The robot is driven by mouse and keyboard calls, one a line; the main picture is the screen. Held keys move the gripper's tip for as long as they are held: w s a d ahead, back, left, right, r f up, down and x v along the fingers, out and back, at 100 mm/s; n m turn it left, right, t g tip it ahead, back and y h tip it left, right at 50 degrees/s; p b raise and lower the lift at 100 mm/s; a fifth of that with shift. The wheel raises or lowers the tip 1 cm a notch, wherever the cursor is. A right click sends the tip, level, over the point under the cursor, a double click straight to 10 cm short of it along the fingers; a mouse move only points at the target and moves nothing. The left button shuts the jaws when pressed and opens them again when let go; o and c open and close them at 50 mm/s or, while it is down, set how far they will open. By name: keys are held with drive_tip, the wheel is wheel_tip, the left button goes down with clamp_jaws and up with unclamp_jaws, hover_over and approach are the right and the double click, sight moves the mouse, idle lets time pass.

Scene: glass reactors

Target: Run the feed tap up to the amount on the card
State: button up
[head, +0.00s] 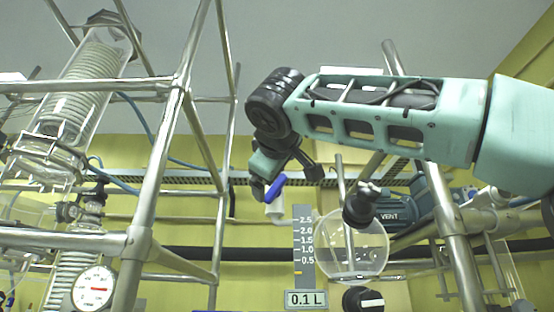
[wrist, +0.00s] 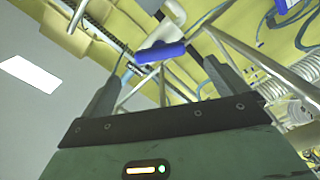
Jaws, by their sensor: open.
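The feed tap shows a blue lever handle (head: 276,187) above a white spout (head: 277,212) in the head view. In the wrist view the blue handle (wrist: 160,52) lies just beyond the fingertips, roughly between them and apart from them. My gripper (wrist: 168,72) is open and empty; in the head view my gripper (head: 262,185) is beside the handle, with its fingers partly hidden. The card (head: 306,299) reads 0.1 L. Above it a grey scale (head: 303,240) runs from 0.5 to 2.5, with an orange mark below 0.5. The round glass vessel (head: 352,250) has a faint line near its bottom.
A metal tube frame (head: 150,200) with glass coil columns (head: 85,75) and a dial gauge (head: 95,289) stands at left. A blue unit marked VENT (head: 392,214) and a slanting post (head: 450,240) are at right. A dark knob (head: 362,300) sits below the vessel.

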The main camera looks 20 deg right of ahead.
drive_tip(key=b+v, duration=0.2)
drive_tip(key=v, duration=0.8)
drive_tip(key=shift+s, duration=0.25)
idle(6.8)
